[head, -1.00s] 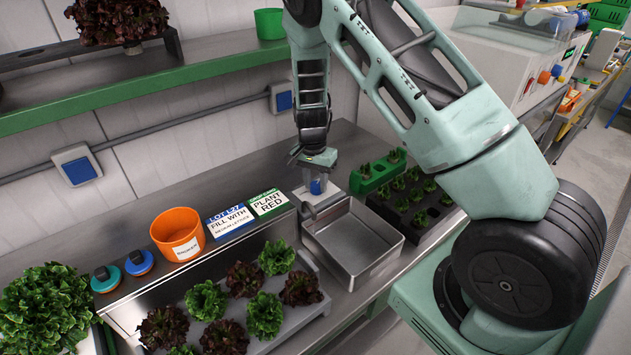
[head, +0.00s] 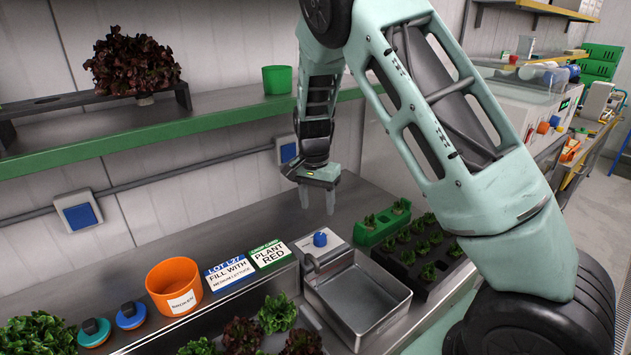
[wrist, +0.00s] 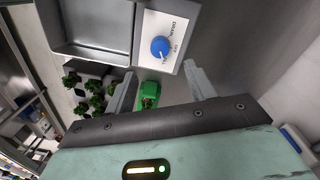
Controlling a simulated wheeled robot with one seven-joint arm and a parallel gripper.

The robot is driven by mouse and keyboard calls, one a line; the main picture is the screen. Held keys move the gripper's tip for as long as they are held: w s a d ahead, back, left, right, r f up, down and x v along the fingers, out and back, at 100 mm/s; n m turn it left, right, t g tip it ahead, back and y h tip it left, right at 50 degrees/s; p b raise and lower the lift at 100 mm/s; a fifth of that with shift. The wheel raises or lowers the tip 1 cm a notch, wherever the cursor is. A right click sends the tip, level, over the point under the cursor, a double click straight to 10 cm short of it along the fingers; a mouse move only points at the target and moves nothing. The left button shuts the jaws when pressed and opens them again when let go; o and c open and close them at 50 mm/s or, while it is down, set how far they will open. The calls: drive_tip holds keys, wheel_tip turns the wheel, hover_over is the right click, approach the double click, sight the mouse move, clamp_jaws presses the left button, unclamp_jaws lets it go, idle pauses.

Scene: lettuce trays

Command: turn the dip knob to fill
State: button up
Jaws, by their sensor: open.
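The dip knob (head: 320,239) is a round blue knob on a white plate (head: 335,250) beside the metal basin (head: 312,298). In the wrist view the dip knob (wrist: 160,46) shows clearly, with small lettering around it on the white plate (wrist: 176,27). The lettering is too blurred to read surely, and I cannot tell which mark the knob points at. My gripper (head: 317,207) is open and empty, pointing down above and behind the knob, apart from it. In the wrist view the fingers of my gripper (wrist: 160,82) stand spread, short of the knob.
A grey spout (head: 328,258) reaches over the basin's edge. A green holder (head: 378,228) and a black seedling tray (head: 408,282) stand right of the knob. Signs (head: 229,273) and an orange bucket (head: 172,287) are at the left. A green-edged shelf (head: 180,125) runs behind.

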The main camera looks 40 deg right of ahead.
wheel_tip(320, 180, up, 8)
drive_tip(key=b, duration=0.1)
drive_tip(key=shift+w+a+f, duration=0.15)
drive_tip(key=shift+w, duration=0.05)
idle(0.4)
drive_tip(key=s+a+n+y, duration=0.1)
drive_tip(key=s+a+n, duration=0.4)
drive_tip(key=a, duration=0.4)
drive_tip(key=s+a+n, duration=0.4)
drive_tip(key=s+a, duration=0.3)
drive_tip(key=a, duration=0.2)
drive_tip(key=s+a+n, duration=0.3)
drive_tip(key=s+n, duration=0.2)
drive_tip(key=s, duration=0.5)
drive_tip(key=s+a+n+b, duration=0.1)
drive_tip(key=s+a+n, duration=0.3)
drive_tip(key=s, duration=0.5)
drive_tip(key=shift+s+a+f+n+t+b, duration=0.3)
drive_tip(key=shift+s+f+n, duration=0.15)
drive_tip(key=shift+n, duration=0.75)
drive_tip(key=shift+w, duration=0.1)
